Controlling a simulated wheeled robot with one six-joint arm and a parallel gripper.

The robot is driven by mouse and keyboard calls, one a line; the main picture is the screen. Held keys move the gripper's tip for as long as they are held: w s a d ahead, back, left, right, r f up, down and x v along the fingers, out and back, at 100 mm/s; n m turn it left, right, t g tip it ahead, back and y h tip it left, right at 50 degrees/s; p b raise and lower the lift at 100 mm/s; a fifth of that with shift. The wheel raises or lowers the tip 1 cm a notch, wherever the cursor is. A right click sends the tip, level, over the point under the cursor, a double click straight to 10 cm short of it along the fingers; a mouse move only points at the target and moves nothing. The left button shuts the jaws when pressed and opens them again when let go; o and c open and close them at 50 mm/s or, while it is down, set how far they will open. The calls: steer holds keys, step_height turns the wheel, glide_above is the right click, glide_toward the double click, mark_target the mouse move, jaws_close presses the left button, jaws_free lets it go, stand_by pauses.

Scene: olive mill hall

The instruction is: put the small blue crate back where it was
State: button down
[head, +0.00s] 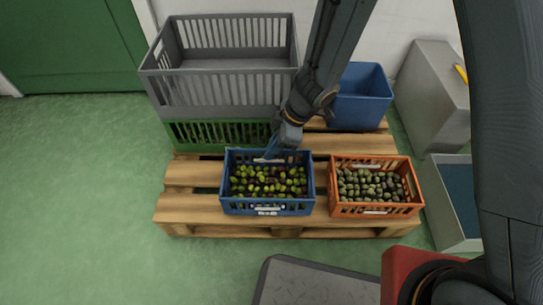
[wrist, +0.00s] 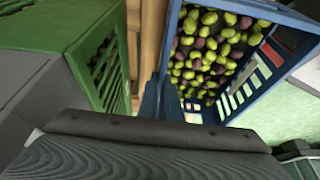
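The small blue crate (head: 231,207) is full of green and dark olives and stands upright at the front middle of the wooden pallet. I cannot tell whether it rests fully on the boards. My gripper (head: 270,152) points down at the middle of its back rim. In the wrist view the blue crate (wrist: 258,12) fills the upper right, and my gripper's dark blue fingers (wrist: 166,98) are close together at its rim. The crate wall between or behind the fingers is hidden, so I cannot tell whether they are shut on it.
An orange crate (head: 375,210) of olives stands to the right on the pallet (head: 188,206). A grey crate (head: 215,92) sits on a green crate (head: 215,133) behind left. A deeper blue bin (head: 360,103) is behind right. The pallet's front left is bare.

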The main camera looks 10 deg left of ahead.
steer(key=shift+f+b, duration=0.9)
steer(key=shift+f, duration=0.6)
steer(key=c, duration=2)
jaws_free()
steer(key=p+v, duration=0.9)
steer(key=v, duration=0.3)
steer(key=shift+s, duration=0.1)
